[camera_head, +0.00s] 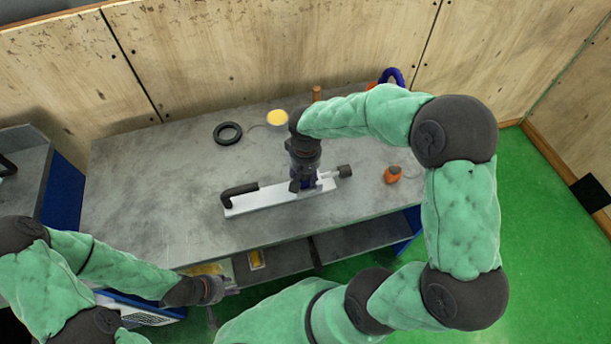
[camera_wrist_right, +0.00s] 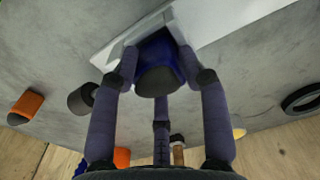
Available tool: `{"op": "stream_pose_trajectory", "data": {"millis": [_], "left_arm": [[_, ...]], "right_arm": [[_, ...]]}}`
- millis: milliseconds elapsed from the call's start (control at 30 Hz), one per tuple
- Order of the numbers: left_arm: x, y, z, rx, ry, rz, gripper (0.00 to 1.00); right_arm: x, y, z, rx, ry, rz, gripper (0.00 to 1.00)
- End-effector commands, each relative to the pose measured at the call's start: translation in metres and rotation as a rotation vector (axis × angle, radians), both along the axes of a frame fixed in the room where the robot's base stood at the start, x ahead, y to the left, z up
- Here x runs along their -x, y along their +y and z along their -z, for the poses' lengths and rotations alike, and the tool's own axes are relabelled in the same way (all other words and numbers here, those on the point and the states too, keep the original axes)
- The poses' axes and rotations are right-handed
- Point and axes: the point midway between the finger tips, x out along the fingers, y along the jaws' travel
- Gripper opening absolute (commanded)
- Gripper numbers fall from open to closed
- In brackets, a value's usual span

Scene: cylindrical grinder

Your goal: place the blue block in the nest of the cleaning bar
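The white cleaning bar (camera_head: 262,200) lies on the grey table and has a black curved handle at its left end. My right gripper (camera_head: 302,184) points down over the bar's right part. In the right wrist view, its fingers (camera_wrist_right: 160,75) close around the blue block (camera_wrist_right: 152,45), which has a dark rounded end towards the camera. The block is at the bar's edge in that view; I cannot tell whether it touches the bar or sits in the nest, which is hidden. My left gripper (camera_head: 222,296) hangs empty off the table's front edge, its fingers apart.
A black ring (camera_head: 228,132), a yellow disc (camera_head: 277,118) and a wooden handle (camera_head: 316,94) lie towards the back of the table. An orange object (camera_head: 392,174) is to the right of the bar. The left half of the table (camera_head: 150,190) is clear.

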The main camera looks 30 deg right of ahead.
Motion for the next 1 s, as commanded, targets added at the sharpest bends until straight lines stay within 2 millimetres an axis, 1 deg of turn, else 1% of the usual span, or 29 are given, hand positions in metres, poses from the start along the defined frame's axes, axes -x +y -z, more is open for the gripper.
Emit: {"op": "stream_pose_trajectory", "data": {"millis": [33, 67, 633, 767, 867, 1000], "left_arm": [[0.000, 0.000, 0.002, 0.000, 0.000, 0.000, 0.40], [0.000, 0.000, 0.002, 0.000, 0.000, 0.000, 0.40], [0.000, 0.000, 0.001, 0.000, 0.000, 0.000, 0.40], [0.000, 0.000, -0.002, 0.000, 0.000, 0.000, 0.40], [0.000, 0.000, -0.007, 0.000, 0.000, 0.000, 0.40], [0.000, 0.000, -0.018, 0.000, 0.000, 0.000, 0.40]], "right_arm": [[0.011, 0.003, 0.017, -0.002, 0.034, -0.005, 0.61], [0.011, 0.003, 0.017, -0.002, 0.034, -0.004, 0.65], [0.007, 0.002, 0.010, -0.001, 0.025, -0.005, 0.65], [0.007, 0.002, 0.006, -0.001, 0.022, -0.005, 0.65], [0.007, 0.002, 0.000, -0.001, 0.022, -0.005, 0.65], [0.004, 0.002, -0.015, -0.002, 0.020, -0.004, 0.65]]}}
